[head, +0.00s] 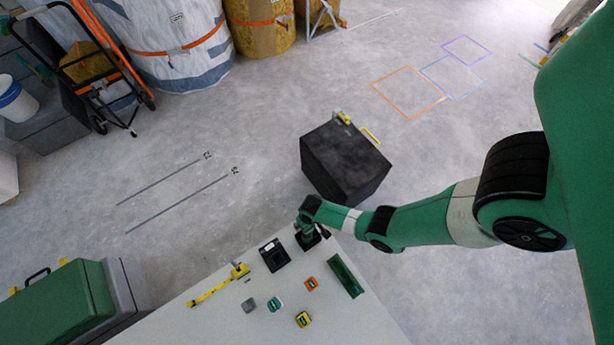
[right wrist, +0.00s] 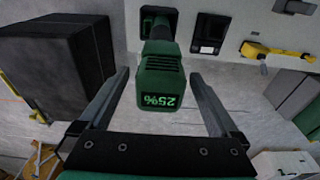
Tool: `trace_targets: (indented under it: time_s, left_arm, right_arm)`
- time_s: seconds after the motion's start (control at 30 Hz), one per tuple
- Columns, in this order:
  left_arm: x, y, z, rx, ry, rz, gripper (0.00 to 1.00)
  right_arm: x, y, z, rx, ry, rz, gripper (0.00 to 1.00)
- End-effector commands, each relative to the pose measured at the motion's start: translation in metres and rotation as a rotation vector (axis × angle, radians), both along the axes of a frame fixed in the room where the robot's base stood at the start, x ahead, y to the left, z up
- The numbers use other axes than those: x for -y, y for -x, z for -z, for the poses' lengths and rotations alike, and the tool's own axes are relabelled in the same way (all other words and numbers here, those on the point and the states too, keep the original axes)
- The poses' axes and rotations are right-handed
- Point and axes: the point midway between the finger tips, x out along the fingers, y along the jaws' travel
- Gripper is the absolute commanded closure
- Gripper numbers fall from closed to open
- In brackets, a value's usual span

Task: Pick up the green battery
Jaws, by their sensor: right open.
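The green battery (right wrist: 160,82) fills the middle of the right wrist view, its lit display reading 25% upside down. Its narrower far part reaches toward a black square dock (right wrist: 147,14); I cannot tell how deeply it sits in it. My right gripper (right wrist: 159,76) is open, with one finger on each side of the battery and visible gaps between. In the head view my right arm comes in from the right and ends over the table's (head: 218,318) far edge, where wrist and battery are hard to separate. My left gripper is not in view.
A second black dock (head: 273,255) and a yellow tool (head: 218,284) lie left of my wrist. Small grey (head: 249,305), teal (head: 274,304), orange (head: 311,284) and yellow (head: 303,319) blocks and a green tray (head: 345,275) are nearer. A black box (head: 345,163) stands beyond the table.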

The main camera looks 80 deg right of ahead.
Motion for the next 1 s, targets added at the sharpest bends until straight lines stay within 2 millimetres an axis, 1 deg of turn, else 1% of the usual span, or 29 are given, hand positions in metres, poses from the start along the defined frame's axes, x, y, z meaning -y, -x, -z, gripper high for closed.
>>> trace_targets:
  time_s: [0.13, 0.17, 0.2, 0.27, 0.4, 0.47, 0.5, 0.57, 0.6, 0.67, 0.7, 1.0]
  left_arm:
    - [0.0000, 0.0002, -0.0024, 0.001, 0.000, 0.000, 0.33]
    - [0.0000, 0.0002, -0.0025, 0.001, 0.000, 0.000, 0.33]
    - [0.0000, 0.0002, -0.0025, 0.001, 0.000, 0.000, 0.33]
    - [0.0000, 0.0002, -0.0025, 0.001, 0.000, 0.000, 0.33]
    - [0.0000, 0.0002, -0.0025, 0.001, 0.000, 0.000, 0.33]
    - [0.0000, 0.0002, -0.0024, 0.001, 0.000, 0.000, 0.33]
    - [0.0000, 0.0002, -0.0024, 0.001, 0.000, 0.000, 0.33]
    - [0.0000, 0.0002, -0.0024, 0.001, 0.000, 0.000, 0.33]
    - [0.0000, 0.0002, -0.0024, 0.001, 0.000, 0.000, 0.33]
    - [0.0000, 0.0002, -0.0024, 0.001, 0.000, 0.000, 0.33]
    - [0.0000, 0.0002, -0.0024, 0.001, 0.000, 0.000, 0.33]
    - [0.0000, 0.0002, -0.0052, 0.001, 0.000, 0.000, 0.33]
  right_arm:
    - [0.0001, -0.0001, -0.0021, 0.000, 0.000, 0.000, 0.03]
    - [0.0001, -0.0001, -0.0021, 0.000, 0.000, 0.000, 0.06]
    - [0.0000, 0.0000, -0.0022, 0.000, 0.000, 0.000, 0.13]
    - [0.0000, 0.0000, -0.0021, 0.000, 0.000, 0.000, 0.24]
    - [0.0000, 0.0000, -0.0021, 0.000, 0.000, 0.000, 0.49]
    - [0.0000, 0.0000, -0.0021, 0.000, 0.000, 0.000, 0.60]
    - [0.0000, 0.0000, -0.0021, 0.000, 0.000, 0.000, 0.67]
    - [0.0000, 0.0000, -0.0021, 0.000, 0.000, 0.000, 0.78]
    - [0.0000, 0.0000, -0.0021, 0.001, 0.001, 0.000, 0.85]
    - [0.0000, -0.0001, -0.0021, 0.001, 0.001, 0.000, 0.96]
    - [0.0000, -0.0002, -0.0022, 0.001, 0.001, 0.000, 1.00]
    - [0.0002, -0.0006, -0.0054, 0.002, 0.001, 0.000, 1.00]
